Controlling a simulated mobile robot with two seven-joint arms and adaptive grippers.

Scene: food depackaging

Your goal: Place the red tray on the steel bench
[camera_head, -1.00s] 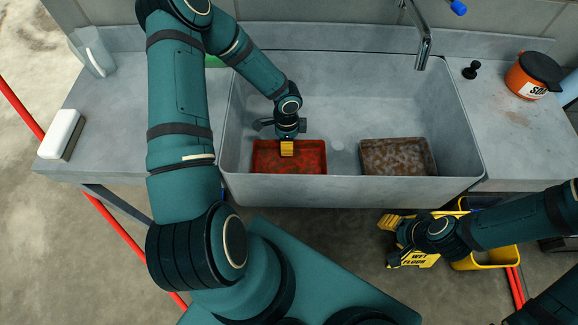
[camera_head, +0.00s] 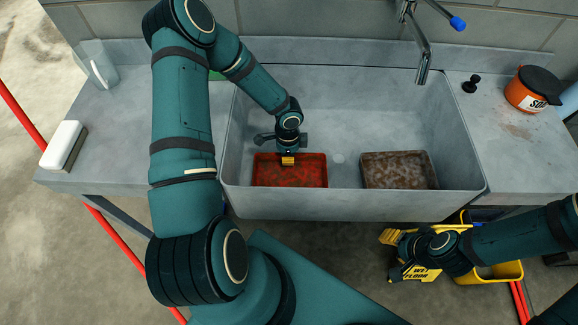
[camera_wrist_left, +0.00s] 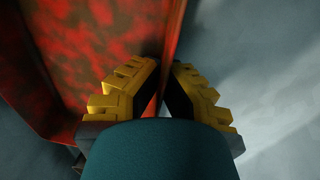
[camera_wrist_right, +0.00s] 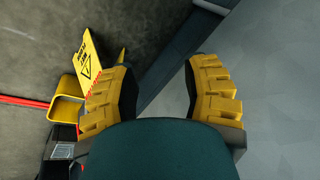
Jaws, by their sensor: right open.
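The red tray (camera_head: 289,178), with dark blotches, lies in the left front of the sink. My left gripper (camera_head: 288,160) is at its far rim; in the left wrist view the yellow fingers (camera_wrist_left: 165,82) are close together on either side of the tray's wall (camera_wrist_left: 172,40), shut on it. The red tray's blotched inside (camera_wrist_left: 90,45) fills the left of that view. The grey steel bench (camera_head: 125,150) extends left of the sink, partly hidden by my left arm. My right gripper (camera_head: 386,254) is open and empty in front of the sink; its fingers show apart in the right wrist view (camera_wrist_right: 160,70).
The sink (camera_head: 330,203) has high walls around the tray. A brown dirty tray (camera_head: 398,170) lies right of it. A white and grey block (camera_head: 64,146) and a clear container (camera_head: 95,65) stand on the left bench.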

